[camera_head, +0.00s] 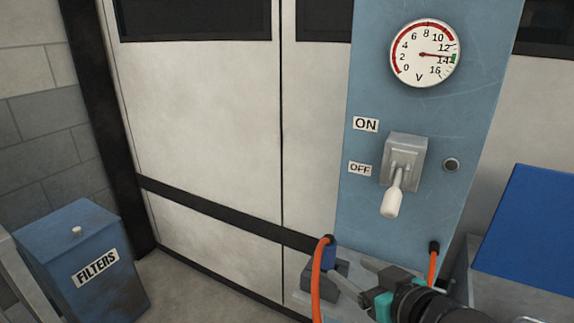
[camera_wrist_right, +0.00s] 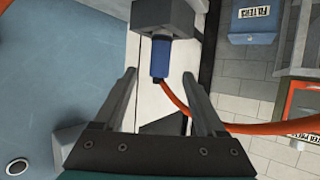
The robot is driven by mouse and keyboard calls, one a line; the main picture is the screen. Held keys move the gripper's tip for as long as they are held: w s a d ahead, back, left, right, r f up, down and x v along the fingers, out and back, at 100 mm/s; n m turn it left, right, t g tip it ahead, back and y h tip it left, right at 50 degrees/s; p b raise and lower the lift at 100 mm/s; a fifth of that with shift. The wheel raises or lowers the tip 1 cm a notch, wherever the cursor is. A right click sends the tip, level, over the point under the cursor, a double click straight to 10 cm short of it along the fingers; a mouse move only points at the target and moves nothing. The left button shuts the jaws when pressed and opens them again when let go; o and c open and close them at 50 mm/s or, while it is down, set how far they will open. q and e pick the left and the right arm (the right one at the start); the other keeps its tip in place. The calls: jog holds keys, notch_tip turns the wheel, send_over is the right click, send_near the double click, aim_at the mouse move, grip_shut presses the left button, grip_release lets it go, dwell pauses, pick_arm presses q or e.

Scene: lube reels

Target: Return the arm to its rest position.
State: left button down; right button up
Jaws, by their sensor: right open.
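My right gripper (camera_head: 345,285) reaches in from the lower right of the head view. In the right wrist view its two fingers (camera_wrist_right: 158,76) stand wide apart with nothing gripped between them. A blue plug (camera_wrist_right: 161,58) with an orange cable sits at a grey socket block (camera_wrist_right: 167,18), just ahead of the open fingertips. The plug also shows in the head view (camera_head: 329,254), close to the fingertips. Whether a finger touches it I cannot tell. My left gripper is out of view.
A blue panel (camera_head: 425,120) carries a voltmeter (camera_head: 425,54) and a switch lever (camera_head: 393,200) pointing down beside OFF. An orange cable (camera_head: 318,285) hangs close to the gripper. A blue FILTERS bin (camera_head: 105,297) stands at lower left, with floor between.

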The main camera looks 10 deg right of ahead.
jog(key=s+f+m+g+h, duration=0.3)
jog(key=s+f+g, duration=0.6)
jog(key=s+f, duration=1)
notch_tip(320, 180, down, 19)
jog(key=s+n+g, duration=0.1)
jog(key=s+n, duration=0.1)
jog(key=s+d+f+g+h, duration=0.1)
jog(key=s+d+f, duration=0.3)
jog(key=s+f, duration=1)
jog(key=shift+s+d+f, duration=0.15)
jog(key=shift+s+f, duration=0.05)
jog(key=shift+s, duration=0.3)
